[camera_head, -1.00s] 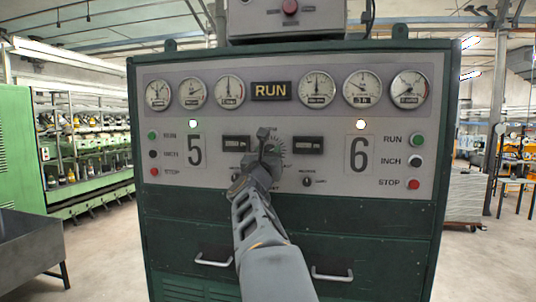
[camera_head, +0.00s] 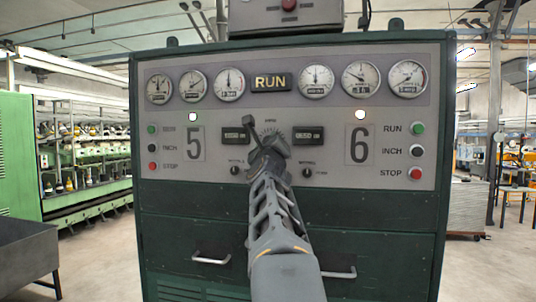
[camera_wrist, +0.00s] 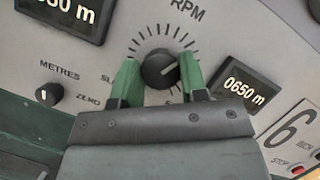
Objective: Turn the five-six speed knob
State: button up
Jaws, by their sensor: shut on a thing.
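The speed knob (camera_wrist: 158,68) is a round black knob in the wrist view, below the RPM label, with a ring of scale ticks above it. A pale pointer mark shows on its right part. My gripper (camera_wrist: 157,72) has its two green fingers on either side of the knob, shut on it. In the head view my gripper (camera_head: 268,143) reaches the middle of the panel (camera_head: 225,110), between the large 5 and 6, and hides the knob there. The gripper is rolled relative to the panel.
Digital readouts (camera_head: 236,135) (camera_head: 308,135) flank the knob. A small metres knob (camera_wrist: 48,95) lies left of my gripper in the wrist view. Gauges (camera_head: 316,81) line the panel top; buttons (camera_head: 417,128) stand at its sides. Drawer handles (camera_head: 211,258) stick out below.

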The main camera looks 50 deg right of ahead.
jog(key=shift+s+r+n+y, duration=0.1)
jog(key=shift+n+y, duration=0.3)
jog(key=shift+n, duration=0.5)
jog(key=shift+n+t+y+b, duration=0.4)
jog(key=shift+n+y+b, duration=0.1)
jog(key=shift+n, duration=0.6)
jog(key=shift+s+r+n+g+y+p, duration=0.2)
jog(key=shift+n+y+p, duration=0.55)
jog(key=shift+n, duration=1.35)
jog(key=shift+w+r+n+g+y+p, duration=0.15)
jog(key=shift+n+g+y+p, duration=0.4)
jog(key=shift+n, duration=1.55)
jog(key=shift+s+n+g+y+p, duration=0.1)
jog(key=shift+n+y+p, duration=0.85)
jog(key=shift+n, duration=1.15)
jog(key=shift+f, duration=0.1)
jog(key=o, duration=0.9)
jog(key=shift+d+f, duration=0.1)
